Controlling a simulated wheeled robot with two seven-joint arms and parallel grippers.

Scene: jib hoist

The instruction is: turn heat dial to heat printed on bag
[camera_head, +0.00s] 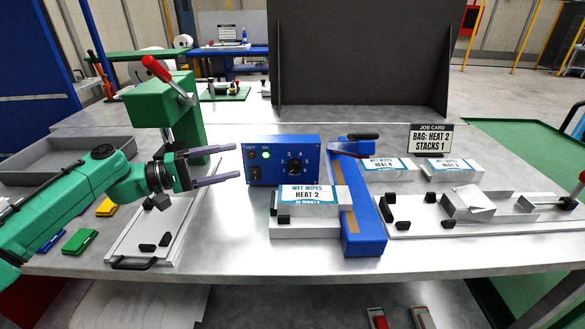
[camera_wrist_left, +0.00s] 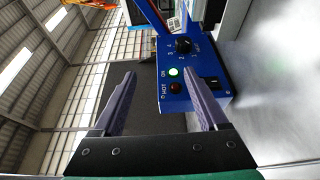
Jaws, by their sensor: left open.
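The blue heat control box (camera_head: 284,178) stands at the middle of the bench. Its black dial (camera_head: 294,165) has numbers around it; I cannot tell surely which one it points at. The dial also shows in the left wrist view (camera_wrist_left: 183,45). A white bag (camera_head: 312,198) printed "WET WIPES HEAT 2" lies in front of the box. The job card (camera_head: 430,139) reads "BAG: HEAT 2 STACKS 1". My left gripper (camera_head: 237,161) is open and empty, just left of the box, its fingers pointing right towards it. My right gripper is out of view.
A blue sealer arm (camera_head: 366,215) stands right of the bag. More wipes packs (camera_head: 455,169) lie behind the right fixture. A green press (camera_head: 165,105) stands behind my left arm. A grey tray (camera_head: 60,160) is at left. The box's green lamp (camera_head: 266,154) is lit.

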